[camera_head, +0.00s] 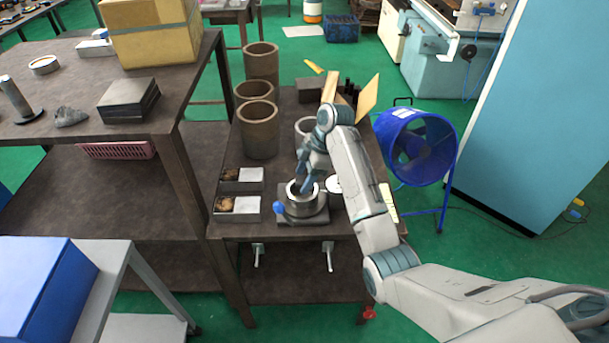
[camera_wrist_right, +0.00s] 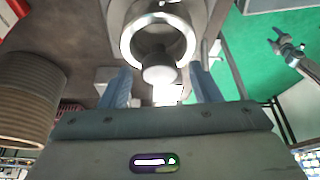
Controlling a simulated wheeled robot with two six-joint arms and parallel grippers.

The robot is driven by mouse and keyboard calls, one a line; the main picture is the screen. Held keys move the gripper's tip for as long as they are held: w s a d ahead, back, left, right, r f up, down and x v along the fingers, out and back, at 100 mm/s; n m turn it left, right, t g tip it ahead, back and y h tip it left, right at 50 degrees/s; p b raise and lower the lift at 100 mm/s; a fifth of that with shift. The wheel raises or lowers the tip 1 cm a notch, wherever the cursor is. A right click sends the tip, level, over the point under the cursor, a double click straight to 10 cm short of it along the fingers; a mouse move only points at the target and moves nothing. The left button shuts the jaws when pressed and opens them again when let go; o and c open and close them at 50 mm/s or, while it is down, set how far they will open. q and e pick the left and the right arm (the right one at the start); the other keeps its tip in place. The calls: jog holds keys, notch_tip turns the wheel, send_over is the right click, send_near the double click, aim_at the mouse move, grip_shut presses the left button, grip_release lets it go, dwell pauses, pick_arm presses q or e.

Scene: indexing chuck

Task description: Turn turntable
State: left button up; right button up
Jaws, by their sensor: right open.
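The turntable, a round metal chuck (camera_head: 306,204) on a dark square base, sits near the front edge of the dark workbench. A blue knob (camera_head: 280,208) is at its left side. In the right wrist view the chuck's bright ring (camera_wrist_right: 129,42) is at the top, with a pale round-ended post (camera_wrist_right: 159,74) in front of it. My right gripper (camera_head: 303,187) is over the chuck, pointing down. In the right wrist view its two blue fingers (camera_wrist_right: 160,86) are apart, one each side of the post. I cannot tell whether they touch it.
Two small open boxes (camera_head: 240,206) stand left of the chuck. Tall brown cylinders (camera_head: 259,130) stand behind them. A round metal part (camera_head: 335,190) is close on the chuck's right. A blue drum fan (camera_head: 418,147) stands right of the bench; a higher table (camera_head: 90,130) is left.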

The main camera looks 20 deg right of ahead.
jog(key=shift+c, duration=0.3)
jog(key=c, duration=0.9)
jog(key=shift+r+p, duration=0.2)
jog(key=shift+p, duration=0.25)
jog(key=m+t+p, duration=0.1)
jog(key=m+p, duration=0.2)
jog(key=p, duration=0.2)
jog(key=shift+s+r, duration=0.1)
jog(key=shift+r, duration=0.05)
jog(key=shift+m+p, duration=0.4)
jog(key=shift+m, duration=0.2)
jog(key=shift+f+m+t, duration=0.3)
jog(key=shift+t, duration=0.1)
jog(key=o, duration=1)
jog(key=shift+c, duration=0.2)
jog(key=shift+r, duration=0.1)
